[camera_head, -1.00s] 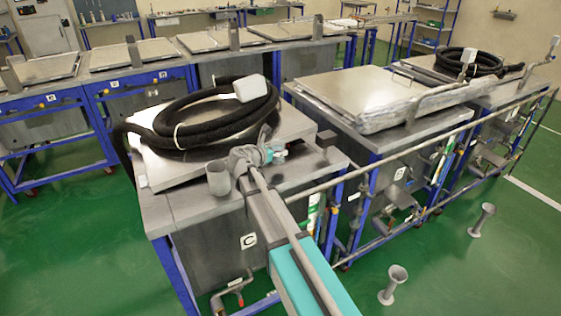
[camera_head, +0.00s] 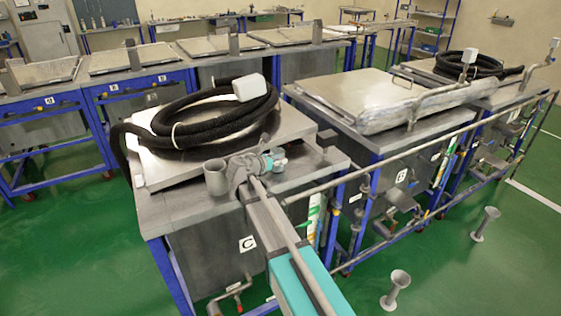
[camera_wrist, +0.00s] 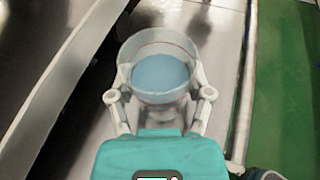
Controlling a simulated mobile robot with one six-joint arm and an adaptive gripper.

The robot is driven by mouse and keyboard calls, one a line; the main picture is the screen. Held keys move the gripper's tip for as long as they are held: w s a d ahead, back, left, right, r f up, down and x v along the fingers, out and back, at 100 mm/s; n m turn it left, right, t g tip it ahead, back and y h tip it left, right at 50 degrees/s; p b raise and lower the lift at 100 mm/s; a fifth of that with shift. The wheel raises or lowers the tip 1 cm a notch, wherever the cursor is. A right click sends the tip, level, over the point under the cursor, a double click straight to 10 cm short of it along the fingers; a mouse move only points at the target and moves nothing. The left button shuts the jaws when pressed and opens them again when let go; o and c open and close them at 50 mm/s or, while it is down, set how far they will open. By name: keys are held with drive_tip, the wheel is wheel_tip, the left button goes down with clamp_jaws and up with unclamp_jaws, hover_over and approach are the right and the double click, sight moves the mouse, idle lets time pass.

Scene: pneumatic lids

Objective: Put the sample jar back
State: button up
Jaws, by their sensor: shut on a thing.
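The sample jar is a small round grey cup (camera_head: 215,177), open at the top, near the front of the steel top of the station marked C (camera_head: 175,210). In the wrist view the jar (camera_wrist: 160,70) shows a pale rim and a blue inside. My gripper (camera_wrist: 160,95) is shut on it, with one finger on each side. In the head view my gripper (camera_head: 236,172) reaches in from the lower right. The jar looks upright. I cannot tell whether its base touches the steel top.
A coiled black hose (camera_head: 185,135) with a white end piece (camera_head: 249,87) lies on the lid behind the jar. A pipe rail (camera_head: 400,150) runs along the front of the stations to the right.

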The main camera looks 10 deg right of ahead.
drive_tip(key=shift+f, duration=0.15)
drive_tip(key=o, duration=1.2)
drive_tip(key=shift+o, duration=0.2)
drive_tip(key=shift+r, duration=0.25)
drive_tip(key=p+v, duration=0.3)
drive_tip(key=v, duration=0.9)
